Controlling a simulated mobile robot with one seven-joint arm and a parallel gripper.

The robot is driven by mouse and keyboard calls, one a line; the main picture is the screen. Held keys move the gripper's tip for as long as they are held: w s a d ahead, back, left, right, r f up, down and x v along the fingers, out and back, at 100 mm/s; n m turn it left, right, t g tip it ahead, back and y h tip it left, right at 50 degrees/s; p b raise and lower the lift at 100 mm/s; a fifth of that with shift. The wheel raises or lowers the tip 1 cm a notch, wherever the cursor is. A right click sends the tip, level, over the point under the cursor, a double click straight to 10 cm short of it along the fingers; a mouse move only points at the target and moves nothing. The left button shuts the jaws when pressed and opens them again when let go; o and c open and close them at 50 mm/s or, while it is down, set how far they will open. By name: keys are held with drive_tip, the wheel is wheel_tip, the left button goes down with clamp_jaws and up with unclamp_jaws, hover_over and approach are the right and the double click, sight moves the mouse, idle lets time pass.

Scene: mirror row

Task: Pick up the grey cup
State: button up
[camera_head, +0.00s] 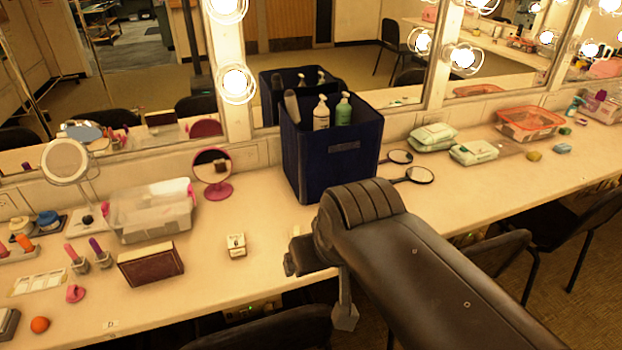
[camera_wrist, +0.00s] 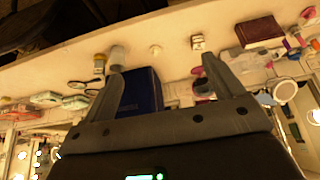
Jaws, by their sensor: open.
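A small grey cylinder (camera_wrist: 117,56) that looks like the grey cup stands on the counter in the wrist view, just beyond the tip of the left finger, which partly overlaps it. I cannot make out the cup in the head view, where my arm covers part of the counter. My gripper (camera_wrist: 162,67) is open, with nothing visible between its fingers. In the head view my gripper (camera_head: 318,287) is over the counter's front edge, in front of the dark blue bin.
The dark blue bin (camera_head: 312,170) holds bottles and stands against the mirrors. In the wrist view a yellowish container (camera_wrist: 99,65) stands close beside the grey cylinder. A small white box (camera_head: 236,246) and a dark red box (camera_head: 150,266) are to the left. Chairs (camera_head: 575,225) stand below the counter.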

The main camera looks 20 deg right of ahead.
drive_tip(key=w+d+f+m+h, duration=0.1)
drive_tip(key=w+d+f, duration=0.35)
drive_tip(key=w, duration=0.25)
drive_tip(key=w+d+f+m, duration=0.1)
drive_tip(key=w+d+f, duration=0.2)
drive_tip(key=w+d, duration=0.3)
drive_tip(key=w+d+f+m+h, duration=0.1)
drive_tip(key=w+d+f, duration=0.25)
drive_tip(key=w, duration=0.55)
drive_tip(key=shift+m+t, duration=0.3)
drive_tip(key=shift+m, duration=0.5)
drive_tip(key=shift+w+d+f, duration=1.45)
drive_tip(key=shift+w+f, duration=0.05)
drive_tip(key=shift+f, duration=1.25)
drive_tip(key=shift+w+d+f, duration=1.45)
drive_tip(key=shift+w+f, duration=0.05)
drive_tip(key=shift+f, duration=1.2)
drive_tip(key=shift+w+d+f, duration=1.45)
drive_tip(key=shift+w+f, duration=0.05)
drive_tip(key=shift+f, duration=1.25)
drive_tip(key=c, duration=1.2)
drive_tip(key=shift+r, duration=0.1)
